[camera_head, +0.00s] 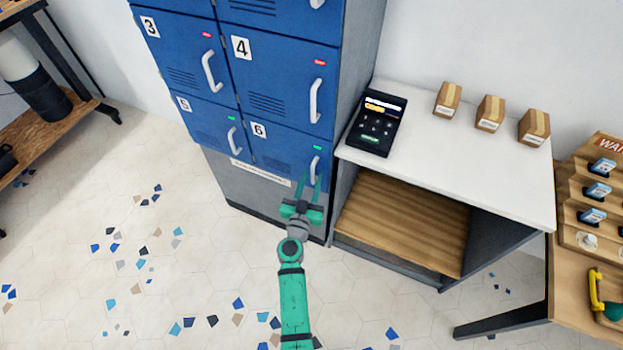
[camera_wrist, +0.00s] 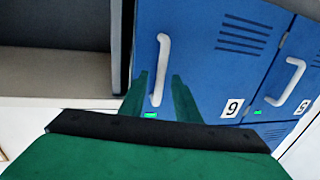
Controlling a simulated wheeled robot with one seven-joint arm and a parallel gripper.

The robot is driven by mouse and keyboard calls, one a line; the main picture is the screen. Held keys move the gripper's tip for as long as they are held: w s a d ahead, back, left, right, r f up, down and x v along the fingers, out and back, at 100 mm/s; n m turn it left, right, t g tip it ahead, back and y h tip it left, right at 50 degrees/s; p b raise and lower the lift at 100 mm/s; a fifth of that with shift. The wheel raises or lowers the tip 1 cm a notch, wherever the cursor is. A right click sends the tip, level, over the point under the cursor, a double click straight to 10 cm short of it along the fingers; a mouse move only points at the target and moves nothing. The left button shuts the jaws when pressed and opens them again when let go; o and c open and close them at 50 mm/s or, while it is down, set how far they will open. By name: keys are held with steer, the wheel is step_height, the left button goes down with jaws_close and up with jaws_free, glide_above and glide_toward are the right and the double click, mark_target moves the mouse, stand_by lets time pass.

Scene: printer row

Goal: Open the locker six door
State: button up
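The locker six door (camera_head: 280,152) is blue, carries a "6" label and looks shut, with a green light near its upper right corner. Its white upright handle (camera_head: 315,168) is at the door's right side. My green gripper (camera_head: 311,180) is in front of the handle's lower part, fingers apart. In the wrist view the door (camera_wrist: 205,65) appears upside down, and the handle (camera_wrist: 161,65) stands between the two open fingertips (camera_wrist: 158,80). A gap shows on both sides of the handle. Whether the fingertips reach as deep as the handle is hard to tell.
Locker five (camera_head: 212,130), also with a green light, is left of it; lockers three (camera_head: 190,65) and four (camera_head: 275,90) with red lights are above. A white-topped counter (camera_head: 440,170) with a black keypad device (camera_head: 377,122) stands close on the right.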

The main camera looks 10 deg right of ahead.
steer(key=shift+w+d, duration=0.1)
steer(key=shift+w, duration=0.15)
steer(key=shift+c, duration=0.5)
jaws_close()
steer(key=shift+s, duration=0.1)
